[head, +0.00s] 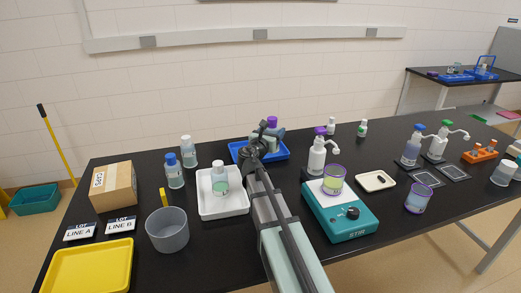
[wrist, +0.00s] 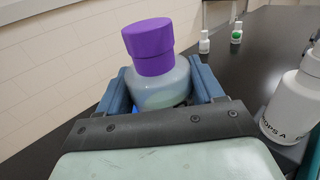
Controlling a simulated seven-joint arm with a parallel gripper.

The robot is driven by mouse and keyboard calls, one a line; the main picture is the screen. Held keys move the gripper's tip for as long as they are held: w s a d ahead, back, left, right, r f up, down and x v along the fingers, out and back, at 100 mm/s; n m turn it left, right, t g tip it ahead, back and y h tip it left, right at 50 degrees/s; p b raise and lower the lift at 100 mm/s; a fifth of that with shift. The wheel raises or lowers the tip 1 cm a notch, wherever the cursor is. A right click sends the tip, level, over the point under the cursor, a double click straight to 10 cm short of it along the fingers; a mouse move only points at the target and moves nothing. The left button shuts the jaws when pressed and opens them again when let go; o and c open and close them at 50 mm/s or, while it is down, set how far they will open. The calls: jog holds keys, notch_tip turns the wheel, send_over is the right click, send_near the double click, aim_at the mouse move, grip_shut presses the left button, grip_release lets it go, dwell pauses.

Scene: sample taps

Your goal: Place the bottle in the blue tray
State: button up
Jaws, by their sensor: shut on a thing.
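The bottle (wrist: 155,80) is clear with a purple cap and pale liquid, and it stands upright between my fingers in the wrist view. In the head view its purple cap (head: 272,121) shows behind my wrist. My gripper (wrist: 165,88) is shut on the bottle's body. The blue tray (head: 236,146) lies at the back of the table, and my gripper and the bottle are over it in the head view. My arm hides much of the tray, so I cannot tell whether the bottle touches its floor.
A purple-topped pump bottle (head: 317,152) stands close to the right. A teal stirrer (head: 340,220) bears a purple-rimmed beaker (head: 333,180). Two bottles (head: 188,152) stand to the left.

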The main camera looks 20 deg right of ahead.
jog(key=w+a+n+t+y, duration=0.1)
jog(key=w, duration=1.2)
jog(key=shift+n+y, duration=0.3)
jog(key=shift+y, duration=0.2)
jog(key=shift+a+f, duration=0.2)
jog(key=shift+f, duration=2.15)
jog(key=shift+a+f, duration=0.2)
jog(key=shift+f, duration=2.15)
jog(key=shift+f, duration=0.15)
jog(key=o, duration=1.2)
jog(key=v, duration=0.5)
jog(key=shift+s, duration=0.15)
jog(key=shift+r, duration=3.6)
